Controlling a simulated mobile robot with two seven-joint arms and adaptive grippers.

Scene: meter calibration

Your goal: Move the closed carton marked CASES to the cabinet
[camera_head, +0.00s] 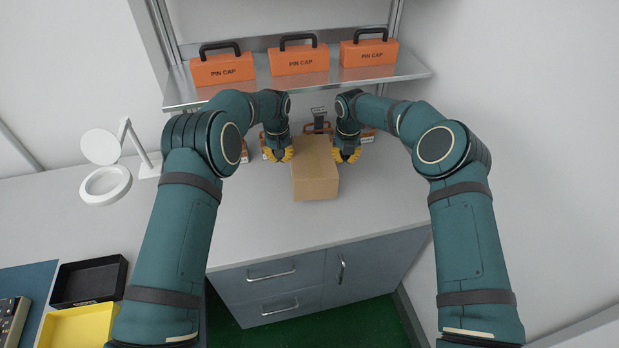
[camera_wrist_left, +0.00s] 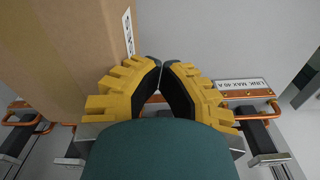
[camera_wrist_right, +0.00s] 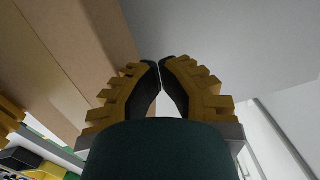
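A closed brown carton (camera_head: 315,180) is at the middle of the worktop, between my two grippers. I cannot tell whether it rests on the worktop or is raised. In the left wrist view the carton (camera_wrist_left: 65,45) shows part of a white label, only partly readable; its side also fills the left of the right wrist view (camera_wrist_right: 75,50). My left gripper (camera_head: 281,155) is at the carton's left side and my right gripper (camera_head: 348,155) at its right side. Both have their fingertips together with nothing between them. Contact with the carton is unclear. The cabinet (camera_head: 345,270) is below the worktop, its door and drawers closed.
Orange PIN CAP cases (camera_head: 299,60) stand on the shelf (camera_head: 415,71) above. Smaller orange-handled items, partly hidden, sit behind the carton. A white magnifier lamp (camera_head: 106,185), a black tray (camera_head: 88,282) and a yellow tray (camera_head: 75,328) are at left. The worktop's right side is clear.

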